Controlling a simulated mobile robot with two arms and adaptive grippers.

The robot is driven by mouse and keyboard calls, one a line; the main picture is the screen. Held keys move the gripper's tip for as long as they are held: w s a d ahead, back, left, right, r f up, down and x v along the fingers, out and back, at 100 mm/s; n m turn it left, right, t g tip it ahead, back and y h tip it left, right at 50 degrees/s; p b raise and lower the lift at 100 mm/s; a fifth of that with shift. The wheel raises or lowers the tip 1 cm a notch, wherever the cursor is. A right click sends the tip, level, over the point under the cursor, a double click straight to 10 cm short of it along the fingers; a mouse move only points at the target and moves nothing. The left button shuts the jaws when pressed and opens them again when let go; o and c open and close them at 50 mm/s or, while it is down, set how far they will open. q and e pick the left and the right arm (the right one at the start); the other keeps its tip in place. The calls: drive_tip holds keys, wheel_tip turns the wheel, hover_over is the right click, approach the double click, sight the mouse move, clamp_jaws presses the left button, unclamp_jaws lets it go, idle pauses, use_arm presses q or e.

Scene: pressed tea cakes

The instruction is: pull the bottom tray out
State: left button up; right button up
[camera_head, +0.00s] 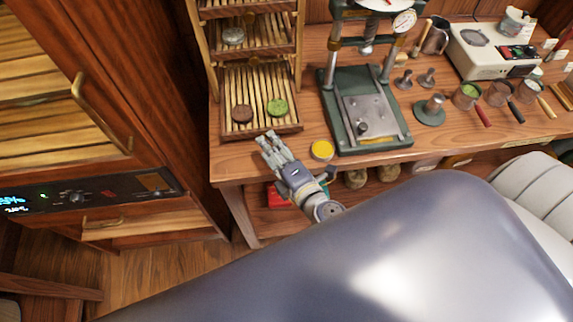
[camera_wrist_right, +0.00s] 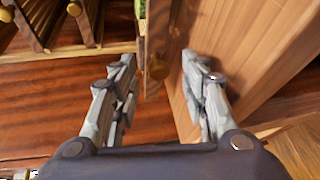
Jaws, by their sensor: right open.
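The bottom tray (camera_head: 260,88) is a slatted wooden tray low in the wooden rack at the back left of the bench. A dark brown cake (camera_head: 242,114) and a green cake (camera_head: 278,107) lie on it. My right gripper (camera_head: 268,140) is open at the tray's front edge. In the right wrist view, a small round knob (camera_wrist_right: 160,68) shows between the open fingers (camera_wrist_right: 158,75), with a gap on both sides. A bit of green (camera_wrist_right: 140,8) shows beyond it. My left gripper is not in view.
A yellow round tin (camera_head: 322,150) stands just right of my right gripper. A green press (camera_head: 365,110) stands right of the rack. A wooden cabinet with handles (camera_head: 105,110) stands at the left. The floor (camera_head: 165,270) before the bench's left end shows free room.

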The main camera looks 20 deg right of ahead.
drive_tip(key=v, duration=0.8)
drive_tip(key=shift+s+f, duration=0.1)
drive_tip(key=shift+s, duration=0.05)
idle(0.4)
